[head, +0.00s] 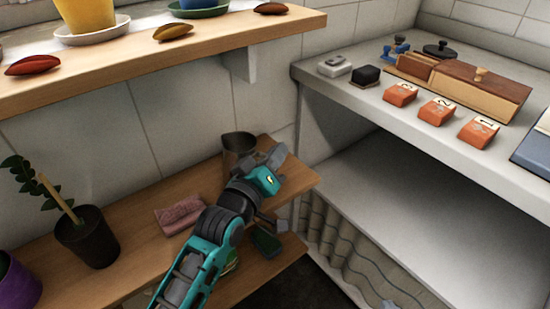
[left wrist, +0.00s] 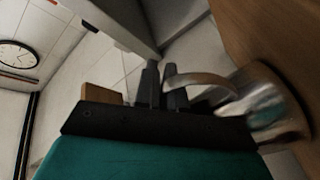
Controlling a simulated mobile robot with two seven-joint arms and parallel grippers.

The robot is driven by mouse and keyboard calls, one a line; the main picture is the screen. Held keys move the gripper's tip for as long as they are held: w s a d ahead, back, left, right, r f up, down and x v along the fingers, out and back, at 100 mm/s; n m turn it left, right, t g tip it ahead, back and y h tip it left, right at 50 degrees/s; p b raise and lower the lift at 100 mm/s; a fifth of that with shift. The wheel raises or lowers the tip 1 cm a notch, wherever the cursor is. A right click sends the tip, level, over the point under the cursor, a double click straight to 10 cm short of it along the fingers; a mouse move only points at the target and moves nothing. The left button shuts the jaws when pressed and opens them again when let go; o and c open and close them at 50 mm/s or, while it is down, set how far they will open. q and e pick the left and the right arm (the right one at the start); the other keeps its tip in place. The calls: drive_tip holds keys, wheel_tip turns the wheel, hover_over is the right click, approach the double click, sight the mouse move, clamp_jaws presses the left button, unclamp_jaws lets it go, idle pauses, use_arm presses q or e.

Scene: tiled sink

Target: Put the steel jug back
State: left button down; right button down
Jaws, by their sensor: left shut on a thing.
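The steel jug (head: 238,147) is at the right part of the low wooden shelf, close to the tiled wall. It looks upright in the head view, and my arm covers its lower part. My left gripper (head: 276,160) is beside it on the right. In the left wrist view the fingers (left wrist: 163,88) are shut on the jug's curved handle, and the shiny jug body (left wrist: 275,105) is to the right. I cannot tell whether its base touches the shelf. My right gripper is not in view.
An upper shelf (head: 210,38) overhangs at the left. The grey counter (head: 350,95) at right carries orange blocks and a wooden box (head: 480,88).

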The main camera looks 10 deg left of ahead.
use_arm(q)
drive_tip(key=shift+r, duration=0.1)
drive_tip(key=c, duration=1.2)
unclamp_jaws()
drive_tip(key=shift+f, duration=0.25)
drive_tip(key=shift+r, duration=0.15)
drive_tip(key=shift+s, duration=0.2)
drive_tip(key=p+v, duration=0.1)
drive_tip(key=v, duration=1)
drive_tip(key=shift+s+a+p, duration=0.1)
drive_tip(key=shift+s+p, duration=0.2)
drive_tip(key=shift+p, duration=0.1)
